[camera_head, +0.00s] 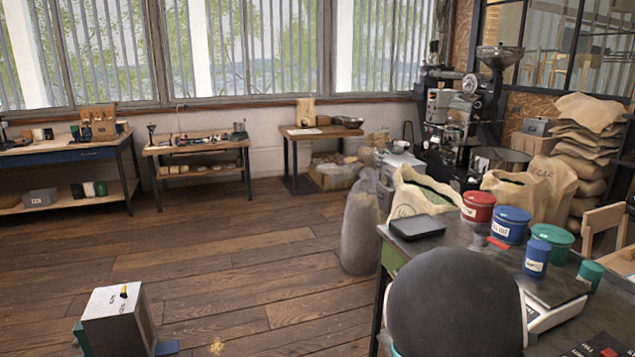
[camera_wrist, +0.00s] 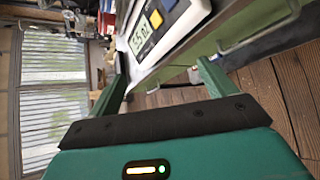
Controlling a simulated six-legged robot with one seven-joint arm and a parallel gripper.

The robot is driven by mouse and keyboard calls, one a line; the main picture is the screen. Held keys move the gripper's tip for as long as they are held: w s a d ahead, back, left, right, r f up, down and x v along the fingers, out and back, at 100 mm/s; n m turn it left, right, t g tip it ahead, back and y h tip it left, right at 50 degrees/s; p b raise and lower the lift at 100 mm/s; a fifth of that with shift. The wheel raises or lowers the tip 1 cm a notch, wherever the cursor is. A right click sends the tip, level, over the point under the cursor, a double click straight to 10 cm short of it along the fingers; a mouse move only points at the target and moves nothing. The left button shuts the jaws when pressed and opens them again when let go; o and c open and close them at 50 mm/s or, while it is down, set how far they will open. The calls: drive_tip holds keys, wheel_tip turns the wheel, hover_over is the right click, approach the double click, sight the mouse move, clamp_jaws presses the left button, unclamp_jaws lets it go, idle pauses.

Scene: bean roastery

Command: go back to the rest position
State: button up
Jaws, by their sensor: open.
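My gripper (camera_wrist: 163,78) shows in the wrist view with its two green fingers apart and nothing between them. The edge of a workbench with a white scale (camera_wrist: 165,30) lies just beyond the fingers; the scale's display is lit. In the head view my gripper cannot be made out. A large dark rounded shape, which seems to be part of my arm, covers the near part of the dark workbench (camera_head: 455,238). The same scale (camera_head: 562,312) shows partly at its right.
On the workbench stand a red tin (camera_head: 478,207), a blue tin (camera_head: 510,225), a green tin (camera_head: 552,242), smaller tins and a black tray (camera_head: 417,227). Sacks (camera_head: 362,225) stand behind it. A grey box (camera_head: 117,318) is at the lower left. The middle floor is clear.

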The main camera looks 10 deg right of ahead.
drive_tip(key=s+a+r+m+y, duration=0.1)
drive_tip(key=a+r+m+y, duration=0.25)
drive_tip(key=a, duration=0.85)
drive_tip(key=s+a+r+m+y, duration=0.1)
drive_tip(key=a+r+m+y, duration=0.3)
drive_tip(key=a, duration=0.7)
drive_tip(key=s+a+r+m+g+y, duration=0.1)
drive_tip(key=s+a+r+m, duration=0.1)
drive_tip(key=s+a, duration=0.5)
drive_tip(key=s+a+r+m+g+y, duration=0.1)
drive_tip(key=s+a+r+m, duration=0.2)
drive_tip(key=s+a, duration=0.5)
drive_tip(key=shift+a+m+g, duration=0.25)
drive_tip(key=shift+m+g, duration=0.05)
drive_tip(key=shift+m, duration=0.55)
